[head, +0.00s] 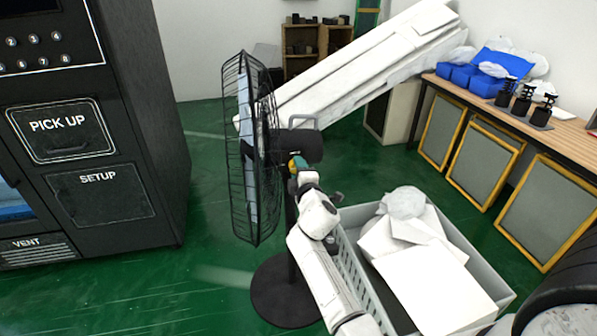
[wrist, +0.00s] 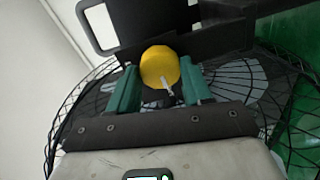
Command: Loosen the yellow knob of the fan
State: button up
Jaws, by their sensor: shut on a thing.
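The black standing fan (head: 243,165) is in the middle of the head view, its wire cage facing left toward the black machine. Its yellow knob (wrist: 160,67) is round and shows clearly in the wrist view, in front of the dark fan housing. A small bit of yellow also shows in the head view (head: 292,163). My gripper (wrist: 159,80) has its two green fingers on either side of the knob and is shut on it. In the head view my gripper (head: 297,167) is at the back of the fan, and the fingertips are partly hidden.
A grey crate (head: 355,270) with white boxes stands right of the fan, close to my arm. The black vending machine (head: 90,130) is at left. A large white panel (head: 355,65) leans behind the fan. A wooden workbench (head: 500,105) runs along the right.

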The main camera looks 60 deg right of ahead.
jog(key=o, duration=1)
jog(key=shift+o, duration=0.2)
jog(key=shift+a, duration=0.1)
jog(key=v, duration=1)
jog(key=shift+s+a, duration=0.2)
jog(key=shift+s, duration=0.05)
